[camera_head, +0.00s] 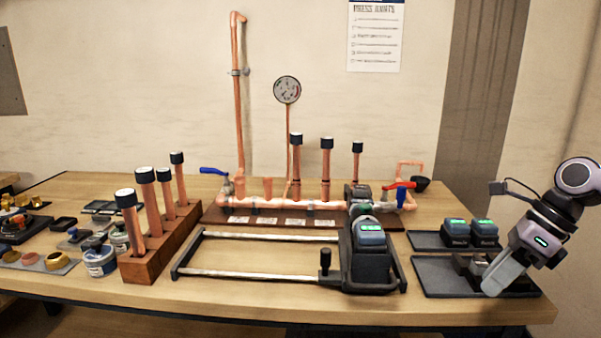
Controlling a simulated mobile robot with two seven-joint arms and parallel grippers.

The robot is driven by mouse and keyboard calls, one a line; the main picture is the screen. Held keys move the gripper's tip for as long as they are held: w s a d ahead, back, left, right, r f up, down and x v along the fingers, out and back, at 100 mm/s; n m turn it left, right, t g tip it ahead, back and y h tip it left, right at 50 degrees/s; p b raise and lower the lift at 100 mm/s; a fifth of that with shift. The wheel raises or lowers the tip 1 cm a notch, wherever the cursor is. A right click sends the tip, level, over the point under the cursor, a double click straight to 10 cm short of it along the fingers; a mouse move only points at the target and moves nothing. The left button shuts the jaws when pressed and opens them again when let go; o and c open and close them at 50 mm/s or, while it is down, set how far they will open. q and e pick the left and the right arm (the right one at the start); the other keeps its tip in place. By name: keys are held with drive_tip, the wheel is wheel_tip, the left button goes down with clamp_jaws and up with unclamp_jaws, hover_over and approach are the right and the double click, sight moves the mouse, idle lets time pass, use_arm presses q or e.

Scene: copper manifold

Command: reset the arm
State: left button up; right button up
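My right gripper (497,284) is at the right end of the bench, low over the front dark tray (438,283). Its arm comes in from the right edge and points down to the left. A dark object (465,264) lies in the tray beside the gripper's fingers. I cannot tell whether the fingers are apart or touch anything. My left gripper and arm are not in view.
A copper manifold (315,206) with upright capped pipes stands at the back. A wooden block (135,265) holds several capped pipes. A dark press tool (368,258) sits on a metal-railed frame (250,273). Two batteries (456,231) (484,231) lie in the rear tray. Pots (100,262) crowd the left.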

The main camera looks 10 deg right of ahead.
drive_tip(key=s+a+f+m+t+y, duration=0.1)
drive_tip(key=s+a+f+m+t, duration=0.15)
drive_tip(key=f+m+t, duration=0.6)
drive_tip(key=s+a+f+m+t, duration=0.2)
drive_tip(key=a+f+m+t, duration=0.15)
drive_tip(key=f+m, duration=1.05)
drive_tip(key=s+a+f+m+g+h, duration=0.1)
drive_tip(key=s+a+f+m, duration=0.3)
drive_tip(key=a+m, duration=0.4)
drive_tip(key=s+a+f+m+g+h, duration=0.2)
drive_tip(key=s+a+f+m+h, duration=0.1)
drive_tip(key=a+f+m, duration=0.3)
drive_tip(key=s+a+m, duration=0.1)
drive_tip(key=a+m, duration=0.1)
drive_tip(key=m, duration=0.2)
drive_tip(key=shift+m, duration=0.35)
